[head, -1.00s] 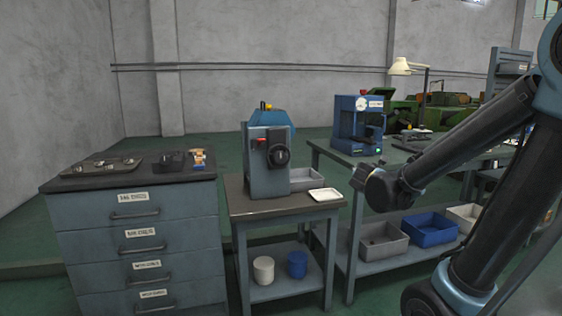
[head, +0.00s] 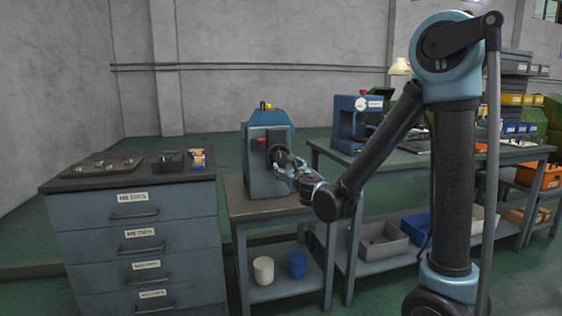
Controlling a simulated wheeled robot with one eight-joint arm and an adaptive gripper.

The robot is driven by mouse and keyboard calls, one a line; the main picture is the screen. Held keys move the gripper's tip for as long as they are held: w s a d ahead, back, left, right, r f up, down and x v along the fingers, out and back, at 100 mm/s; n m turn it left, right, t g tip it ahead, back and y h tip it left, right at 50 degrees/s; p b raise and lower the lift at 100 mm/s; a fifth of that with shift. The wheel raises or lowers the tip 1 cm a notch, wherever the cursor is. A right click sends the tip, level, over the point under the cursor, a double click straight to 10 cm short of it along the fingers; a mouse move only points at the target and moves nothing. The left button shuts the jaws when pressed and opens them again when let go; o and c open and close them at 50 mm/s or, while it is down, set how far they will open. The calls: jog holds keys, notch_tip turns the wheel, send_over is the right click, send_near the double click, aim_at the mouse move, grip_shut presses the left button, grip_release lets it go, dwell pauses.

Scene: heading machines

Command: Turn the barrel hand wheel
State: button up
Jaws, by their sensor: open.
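The barrel machine is a grey-blue box (head: 265,183) with a bright blue top, standing on the small table (head: 245,209) in the head view. Its round black hand wheel (head: 270,148) is on the front face and is mostly hidden behind my gripper. My gripper (head: 278,153) is at the wheel, with its fingers pointing at it from the front right. It is open. I cannot tell whether the fingers touch the wheel.
A drawer cabinet (head: 132,234) with trays on top stands to the left. A workbench (head: 400,160) with a blue machine (head: 350,124) is behind my arm at right. White (head: 263,270) and blue (head: 297,264) pots sit on the lower shelf.

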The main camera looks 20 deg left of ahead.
aim_at(281, 159)
jog(key=x, duration=1.4)
jog(key=shift+w+a, duration=0.1)
jog(key=shift+w, duration=0.3)
jog(key=c, duration=1.1)
